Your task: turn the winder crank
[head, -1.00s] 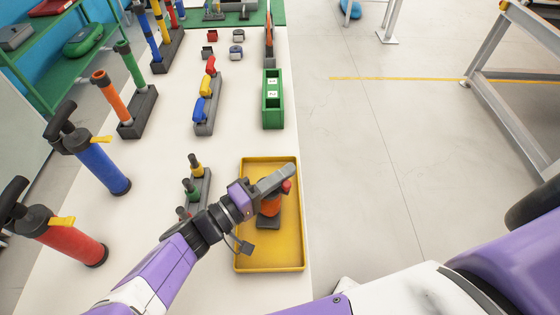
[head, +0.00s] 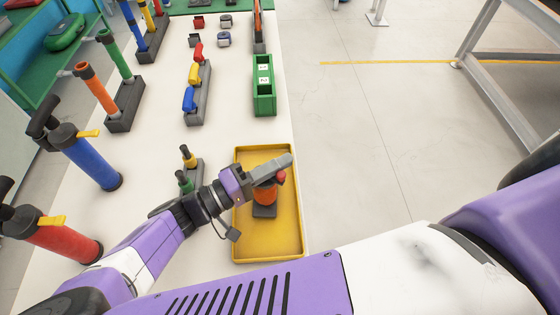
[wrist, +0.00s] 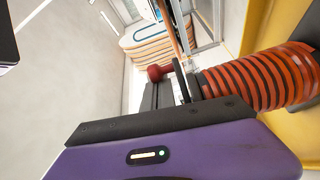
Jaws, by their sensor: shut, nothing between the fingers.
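The winder is an orange ribbed drum (head: 264,195) on a dark base, standing in a yellow tray (head: 270,245) near the table's right edge. Its red crank knob (head: 281,177) shows at the drum's right side, just below my gripper (head: 288,160). In the wrist view the drum (wrist: 262,80) is large at the right, and the red knob (wrist: 158,72) is beside the dark fingers. My gripper is shut with nothing in it, close over the winder. Whether a finger touches the crank is not clear. The gripper hides part of the winder's top.
A small rack with yellow and green valves (head: 188,175) stands left of the tray, partly behind my arm. Blue (head: 95,160) and red (head: 60,240) pumps stand at the left. A green box (head: 264,90) lies beyond the tray. Open floor is to the right.

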